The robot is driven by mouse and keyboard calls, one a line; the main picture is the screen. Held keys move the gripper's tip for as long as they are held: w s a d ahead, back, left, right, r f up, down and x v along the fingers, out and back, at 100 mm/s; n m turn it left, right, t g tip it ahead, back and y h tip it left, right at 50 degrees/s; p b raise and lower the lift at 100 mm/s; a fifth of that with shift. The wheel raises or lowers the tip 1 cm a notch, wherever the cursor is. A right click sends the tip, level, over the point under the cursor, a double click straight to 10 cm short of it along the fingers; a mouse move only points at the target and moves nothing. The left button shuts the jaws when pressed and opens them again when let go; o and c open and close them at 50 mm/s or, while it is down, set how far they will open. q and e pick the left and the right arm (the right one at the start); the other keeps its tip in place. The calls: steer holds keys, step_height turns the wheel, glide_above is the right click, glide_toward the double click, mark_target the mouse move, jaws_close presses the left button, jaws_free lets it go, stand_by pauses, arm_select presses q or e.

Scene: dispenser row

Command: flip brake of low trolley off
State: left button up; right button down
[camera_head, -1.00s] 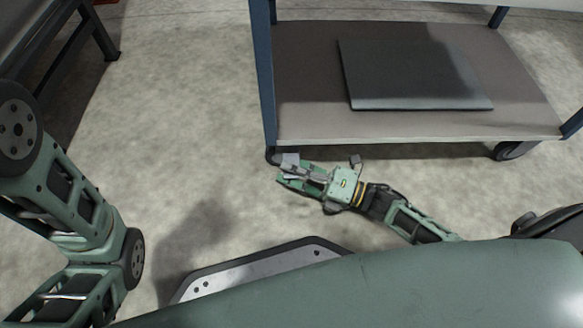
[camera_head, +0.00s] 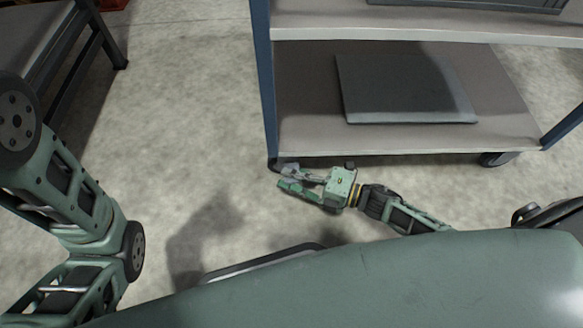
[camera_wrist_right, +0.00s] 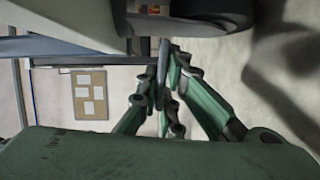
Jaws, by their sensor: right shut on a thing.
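The low trolley (camera_head: 400,140) has blue posts, a grey lower shelf and dark castors. My right gripper (camera_head: 288,177) is low at the foot of its near left post, by the corner castor. In the right wrist view my right gripper (camera_wrist_right: 168,75) has its green fingers closed around a thin grey tab, which looks like the brake lever (camera_wrist_right: 161,72). The tab is just below the dark castor wheel (camera_wrist_right: 215,10). In the head view the fingers and shelf corner hide the brake. My left arm shows at the left, but its gripper is out of view.
A dark flat panel (camera_head: 405,90) lies on the lower shelf. Another castor (camera_head: 497,159) is at the trolley's right. A dark-legged table (camera_head: 55,50) stands at the upper left. The concrete floor (camera_head: 185,90) between table and trolley is clear.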

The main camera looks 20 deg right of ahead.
steer(key=shift+r+m+g+p, duration=0.35)
steer(key=shift+m+p, duration=0.45)
steer(key=shift+p, duration=0.45)
steer(key=c, duration=1.9)
jaws_free()
steer(key=shift+d, duration=0.15)
steer(key=v, duration=1.1)
steer(key=shift+s+d+r, duration=0.25)
steer(key=shift+s+d, duration=0.05)
